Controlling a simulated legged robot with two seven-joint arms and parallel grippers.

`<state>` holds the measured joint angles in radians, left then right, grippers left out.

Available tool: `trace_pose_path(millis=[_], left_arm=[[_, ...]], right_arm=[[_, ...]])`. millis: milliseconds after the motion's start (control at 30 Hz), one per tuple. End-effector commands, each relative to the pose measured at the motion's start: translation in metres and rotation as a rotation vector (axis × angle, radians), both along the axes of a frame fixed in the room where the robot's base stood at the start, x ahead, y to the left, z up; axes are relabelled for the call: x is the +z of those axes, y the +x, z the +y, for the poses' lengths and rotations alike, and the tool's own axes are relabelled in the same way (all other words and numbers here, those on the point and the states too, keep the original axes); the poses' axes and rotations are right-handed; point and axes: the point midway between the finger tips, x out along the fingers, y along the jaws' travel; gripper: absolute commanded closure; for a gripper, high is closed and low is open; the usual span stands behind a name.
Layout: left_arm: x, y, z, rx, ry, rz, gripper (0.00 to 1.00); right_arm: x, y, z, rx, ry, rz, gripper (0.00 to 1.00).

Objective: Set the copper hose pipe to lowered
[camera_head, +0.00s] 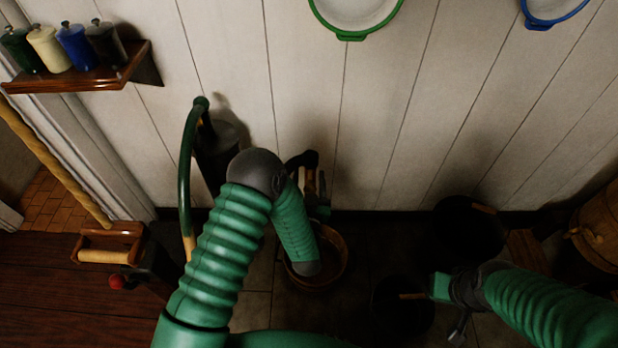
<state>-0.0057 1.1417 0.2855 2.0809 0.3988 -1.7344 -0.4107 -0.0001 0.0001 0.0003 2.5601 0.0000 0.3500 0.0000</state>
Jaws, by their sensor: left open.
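A dark upright cylinder (217,150) stands against the wall at the left. A curved green tube (186,160) runs down from its top to a tan, copper-like lower end (189,246). This looks like the hose pipe, but the dim light leaves it uncertain. My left arm crosses in front of the cylinder's lower part. My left gripper (311,180) is right of the cylinder, open, partly hidden behind my forearm and apart from the green tube. My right gripper (459,326) is low at the right, far from the tube; its jaws are too dark to read.
A copper-coloured bucket (335,270) stands below my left forearm. Dark pots (470,228) and a wooden barrel (603,225) stand at the right. A shelf (85,78) with several canisters hangs upper left. A wooden-handled fixture (108,243) is at the left.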

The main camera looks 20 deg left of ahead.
Motion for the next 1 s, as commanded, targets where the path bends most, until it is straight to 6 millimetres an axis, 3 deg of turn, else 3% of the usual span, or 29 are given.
trace_pose_path(millis=[200,633,1000], left_arm=[[0.0003,0.0002,-0.0011,-0.001,0.0,0.0,0.46],[-0.0001,0.0002,-0.0011,-0.002,-0.001,0.001,1.0],[-0.0001,0.0003,-0.0006,-0.001,-0.001,0.001,1.0]], right_arm=[[0.0001,0.0001,-0.0001,0.0,0.0,0.0,1.0],[0.0001,0.0001,-0.0001,0.0,0.0,0.0,1.0],[0.0001,0.0001,-0.0001,0.0,0.0,0.0,1.0]])
